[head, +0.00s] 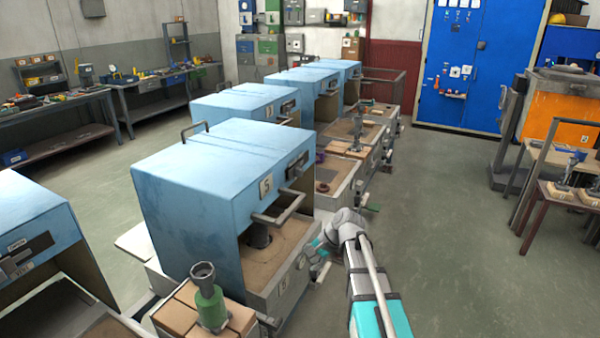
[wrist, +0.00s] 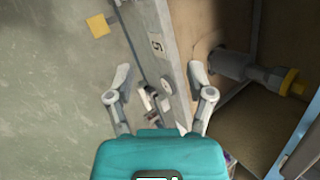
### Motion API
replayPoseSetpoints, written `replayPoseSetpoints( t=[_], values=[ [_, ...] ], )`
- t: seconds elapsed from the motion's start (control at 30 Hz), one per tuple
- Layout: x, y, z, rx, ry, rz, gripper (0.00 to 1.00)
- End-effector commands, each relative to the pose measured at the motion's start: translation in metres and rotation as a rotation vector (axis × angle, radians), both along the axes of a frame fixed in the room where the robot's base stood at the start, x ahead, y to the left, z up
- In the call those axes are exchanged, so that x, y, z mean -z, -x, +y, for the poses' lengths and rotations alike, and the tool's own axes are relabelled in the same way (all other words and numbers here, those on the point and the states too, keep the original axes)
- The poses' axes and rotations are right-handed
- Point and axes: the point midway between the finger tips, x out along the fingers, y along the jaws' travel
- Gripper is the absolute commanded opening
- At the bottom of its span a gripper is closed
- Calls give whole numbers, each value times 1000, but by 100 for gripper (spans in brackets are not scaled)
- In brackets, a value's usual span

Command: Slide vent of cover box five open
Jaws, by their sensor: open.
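Cover box five (head: 205,185) is a blue hood marked 5 in the head view, standing over a grey base (head: 283,293) also marked 5. Its vent (head: 297,165) is a dark slot with a small pale part, high on the front face; its exact setting is too small to tell. A bar handle (head: 278,208) sticks out below it. My gripper (wrist: 160,78) is open and empty, pointing down beside the base's front wall in the wrist view.
Small grey fittings (wrist: 150,97) on the base lie between my fingers. A grey cylinder with a yellow end (wrist: 235,65) is inside the base. A green fixture (head: 210,305) stands in front. More blue hoods flank box five. Floor on the right (head: 450,240) is clear.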

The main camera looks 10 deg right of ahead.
Motion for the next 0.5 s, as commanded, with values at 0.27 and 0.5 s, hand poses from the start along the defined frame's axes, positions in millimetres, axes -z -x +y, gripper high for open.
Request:
replayPoseSetpoints(
  t=[0.27,0.5],
  values=[
    [-48,-103,-30,388,-460,148,69],
    [-98,-175,-80,635,-875,333,69]
  ],
)
